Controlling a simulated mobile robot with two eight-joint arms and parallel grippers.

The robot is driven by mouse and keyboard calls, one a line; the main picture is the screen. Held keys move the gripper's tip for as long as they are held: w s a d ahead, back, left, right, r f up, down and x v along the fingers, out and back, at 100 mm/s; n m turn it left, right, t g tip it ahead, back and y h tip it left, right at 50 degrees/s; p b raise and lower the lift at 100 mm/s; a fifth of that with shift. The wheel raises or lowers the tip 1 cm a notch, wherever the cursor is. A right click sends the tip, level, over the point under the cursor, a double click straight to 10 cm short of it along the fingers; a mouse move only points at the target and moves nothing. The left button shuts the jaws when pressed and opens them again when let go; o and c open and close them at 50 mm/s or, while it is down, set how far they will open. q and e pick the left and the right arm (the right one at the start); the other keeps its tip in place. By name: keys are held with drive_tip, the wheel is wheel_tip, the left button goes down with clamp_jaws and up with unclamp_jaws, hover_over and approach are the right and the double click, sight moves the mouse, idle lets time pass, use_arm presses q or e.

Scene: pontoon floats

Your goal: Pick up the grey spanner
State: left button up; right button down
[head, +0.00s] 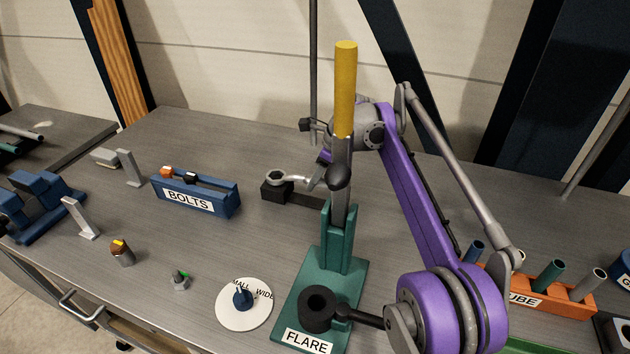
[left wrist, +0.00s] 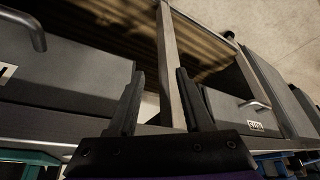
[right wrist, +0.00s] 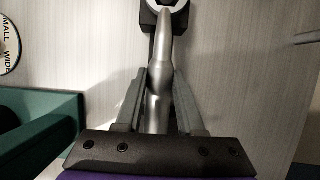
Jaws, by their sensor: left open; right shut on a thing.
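The grey spanner (head: 290,180) is at the middle of the bench in the head view, its ring end over a black block (head: 272,194). My right gripper (head: 321,172) is shut on its handle, partly hidden behind the flare tool's lever. In the right wrist view the spanner (right wrist: 163,60) runs between the fingers of the right gripper (right wrist: 159,85), with the ring end at the top edge over the black block (right wrist: 149,18). I cannot tell whether it touches the block. My left gripper (left wrist: 163,72) is open and empty, facing drawers below the bench.
The green flare tool (head: 343,270) with its upright yellow-topped lever (head: 346,90) stands close before my right gripper. A blue bolts holder (head: 212,200) is left of the block. A white dial (head: 230,316) lies in front. An orange tube rack (head: 540,297) is at right.

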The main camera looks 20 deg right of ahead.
wheel_tip(320, 180, up, 3)
drive_tip(key=shift+f+p, duration=0.2)
drive_tip(key=shift+p, duration=0.1)
drive_tip(key=s+d, duration=1)
drive_tip(key=d, duration=0.5)
drive_tip(key=c, duration=1.1)
unclamp_jaws()
clamp_jaws()
